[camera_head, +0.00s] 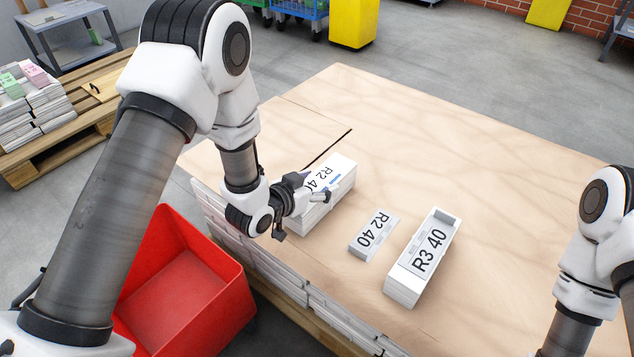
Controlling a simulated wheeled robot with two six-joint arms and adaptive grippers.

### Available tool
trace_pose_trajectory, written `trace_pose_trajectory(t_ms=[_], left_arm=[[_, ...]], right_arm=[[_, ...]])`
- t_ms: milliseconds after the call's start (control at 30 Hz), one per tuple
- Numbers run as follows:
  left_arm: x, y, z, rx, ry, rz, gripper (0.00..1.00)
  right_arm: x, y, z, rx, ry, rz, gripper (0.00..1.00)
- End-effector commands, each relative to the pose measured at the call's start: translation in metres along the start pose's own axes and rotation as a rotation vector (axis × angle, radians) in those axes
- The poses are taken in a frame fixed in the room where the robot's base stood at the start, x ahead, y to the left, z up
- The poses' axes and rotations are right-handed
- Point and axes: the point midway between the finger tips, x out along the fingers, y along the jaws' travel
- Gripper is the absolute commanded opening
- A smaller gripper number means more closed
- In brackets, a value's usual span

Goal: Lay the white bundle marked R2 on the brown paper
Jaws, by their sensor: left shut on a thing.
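My left gripper (303,210) is shut on a thick white bundle marked R2 (338,182), near the left side of the brown paper (500,180). A finger covers part of its label. I cannot tell whether the bundle touches the paper or hangs just above it. A second, thinner white bundle marked R2 40 (374,235) lies flat on the paper, right of the gripper and apart from it. My right arm shows at the right edge, but its gripper is out of view.
A taller white bundle marked R3 40 (423,257) lies right of the thin R2 bundle, with a narrow gap between. A red bin (180,290) stands left of the stack. A pallet of papers (30,110) is at far left. The paper's back and right are clear.

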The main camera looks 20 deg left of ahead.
Motion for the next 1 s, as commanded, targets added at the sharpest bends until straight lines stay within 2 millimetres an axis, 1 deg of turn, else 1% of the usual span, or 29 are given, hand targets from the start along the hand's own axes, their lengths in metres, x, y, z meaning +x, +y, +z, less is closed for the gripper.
trace_pose_trajectory(t_ms=[100, 767, 800, 833, 867, 1000], left_arm=[[0.000, 0.000, -0.002, 0.001, 0.005, 0.000, 0.01], [0.005, 0.000, 0.009, 0.000, 0.005, 0.000, 0.01], [0.004, 0.000, 0.008, 0.000, 0.005, 0.000, 0.81], [0.004, 0.000, 0.008, 0.000, 0.005, 0.000, 0.92], [0.004, 0.000, 0.009, 0.000, 0.004, 0.000, 1.00], [0.004, 0.000, 0.009, 0.000, 0.002, 0.000, 1.00]], right_arm=[[0.000, 0.000, 0.000, 0.000, 0.000, 0.000, 0.40], [0.007, 0.000, 0.000, 0.000, 0.000, 0.000, 0.40], [0.007, 0.000, 0.000, 0.000, 0.000, 0.000, 0.40], [0.006, 0.000, 0.000, 0.000, 0.000, 0.000, 0.40], [0.006, 0.000, 0.000, 0.000, 0.000, 0.000, 0.40], [0.007, 0.000, 0.000, 0.000, 0.000, 0.000, 0.40]])
